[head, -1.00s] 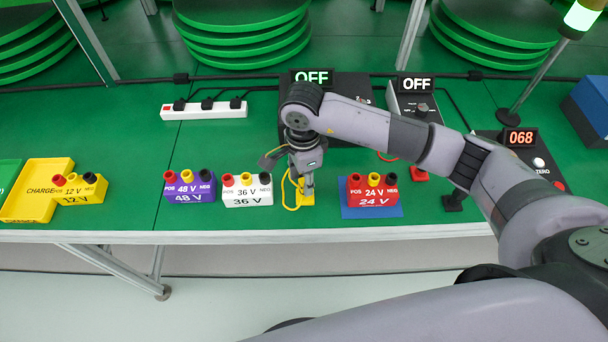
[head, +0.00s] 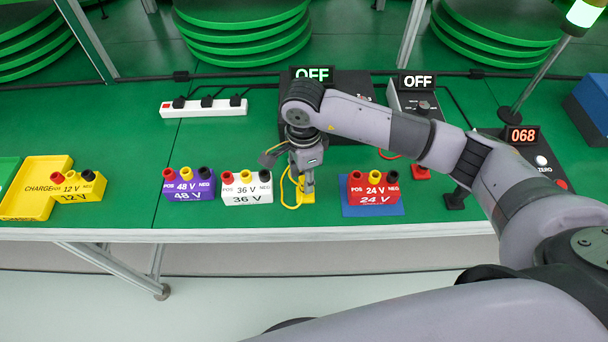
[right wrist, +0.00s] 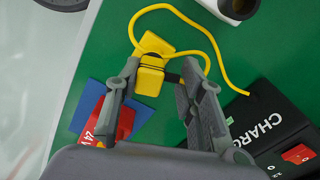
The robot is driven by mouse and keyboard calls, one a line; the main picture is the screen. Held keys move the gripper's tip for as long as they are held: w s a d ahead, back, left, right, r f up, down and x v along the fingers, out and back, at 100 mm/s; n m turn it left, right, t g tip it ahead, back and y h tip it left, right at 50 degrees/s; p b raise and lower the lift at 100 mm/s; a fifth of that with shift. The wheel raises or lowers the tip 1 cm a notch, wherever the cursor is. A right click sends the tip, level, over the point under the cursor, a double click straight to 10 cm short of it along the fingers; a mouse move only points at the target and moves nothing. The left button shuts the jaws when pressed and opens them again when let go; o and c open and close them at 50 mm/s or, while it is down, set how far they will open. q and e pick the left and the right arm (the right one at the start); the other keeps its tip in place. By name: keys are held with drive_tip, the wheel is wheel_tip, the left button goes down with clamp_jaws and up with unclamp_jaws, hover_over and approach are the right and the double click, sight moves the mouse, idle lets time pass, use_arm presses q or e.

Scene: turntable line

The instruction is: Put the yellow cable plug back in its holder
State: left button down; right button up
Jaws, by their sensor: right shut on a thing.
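My right gripper (head: 307,190) points down at the front of the green table, between the white 36 V block and the red 24 V block. In the right wrist view its fingers (right wrist: 158,72) are closed around the yellow cable plug (right wrist: 150,82). A yellow cable (right wrist: 215,50) loops away from it; the loop also shows in the head view. The yellow holder (head: 308,199) is on the table directly under the fingertips. A yellow part (right wrist: 154,42) beyond the plug looks like this holder. I cannot tell whether the plug is seated. My left gripper is out of view.
The white 36 V block (head: 248,198) is close left of the gripper. The red 24 V block (head: 373,198) on a blue mat (head: 350,211) is close right. A red holder (head: 420,174) and a black one (head: 454,203) stand farther right. The table's front edge is near.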

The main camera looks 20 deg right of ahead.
drive_tip(key=shift+s+f+b, duration=0.3)
drive_tip(key=shift+f+b, duration=0.1)
drive_tip(key=shift+f, duration=0.1)
idle(0.8)
drive_tip(key=o, duration=1.1)
drive_tip(key=shift+w+r, duration=0.1)
drive_tip(key=shift+w, duration=0.15)
drive_tip(key=shift+r, duration=0.2)
drive_tip(key=shift+r+p, duration=0.4)
drive_tip(key=shift+r, duration=0.2)
drive_tip(key=shift+f, duration=0.2)
drive_tip(key=shift+f+b, duration=0.1)
drive_tip(key=shift+b, duration=0.4)
drive_tip(key=shift+c, duration=0.5)
